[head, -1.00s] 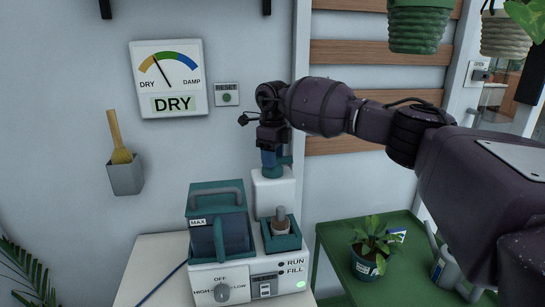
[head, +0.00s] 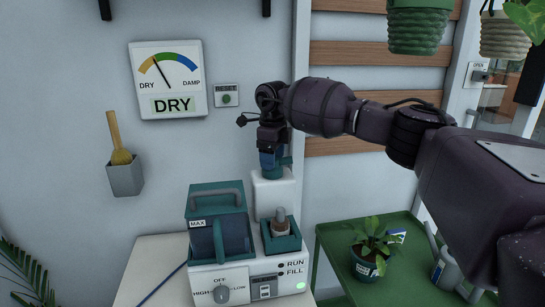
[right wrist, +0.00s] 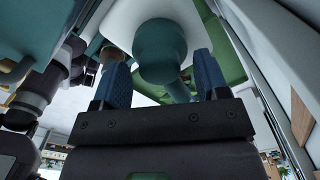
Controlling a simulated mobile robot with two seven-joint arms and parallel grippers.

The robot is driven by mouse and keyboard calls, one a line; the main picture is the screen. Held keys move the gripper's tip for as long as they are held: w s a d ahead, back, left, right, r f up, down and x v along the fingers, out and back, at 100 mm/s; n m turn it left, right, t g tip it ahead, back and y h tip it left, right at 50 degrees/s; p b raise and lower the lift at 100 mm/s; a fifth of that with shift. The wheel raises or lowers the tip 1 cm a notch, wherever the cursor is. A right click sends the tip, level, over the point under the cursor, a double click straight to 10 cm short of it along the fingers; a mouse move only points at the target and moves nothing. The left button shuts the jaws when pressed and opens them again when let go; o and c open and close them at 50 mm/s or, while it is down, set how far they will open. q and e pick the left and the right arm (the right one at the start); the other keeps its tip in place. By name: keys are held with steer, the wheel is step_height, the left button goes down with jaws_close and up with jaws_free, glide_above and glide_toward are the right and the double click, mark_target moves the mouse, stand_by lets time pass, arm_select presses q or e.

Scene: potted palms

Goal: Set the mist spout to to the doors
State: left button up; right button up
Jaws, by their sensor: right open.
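The mist spout (head: 286,161) is a teal swivel piece on top of the white column (head: 272,196) of the humidifier. Its short nozzle points to the right in the head view. In the right wrist view the round teal spout (right wrist: 160,50) lies between the two blue fingers, with its nozzle running toward the lower right. My right gripper (right wrist: 160,72) is open, one finger on each side of the spout; contact is not clear. In the head view my right gripper (head: 269,158) points down over the column and hides part of the spout.
The humidifier (head: 246,285) has a teal tank (head: 218,215) with a handle, a dial at OFF and a lit green lamp. A gauge (head: 167,80) reads DRY. A potted plant (head: 370,245) stands on a green table (head: 335,232). Planters hang at upper right, near a glazed door.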

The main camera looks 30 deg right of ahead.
steer(key=shift+r, duration=0.45)
step_height(320, 180, up, 8)
steer(key=shift+r, duration=0.95)
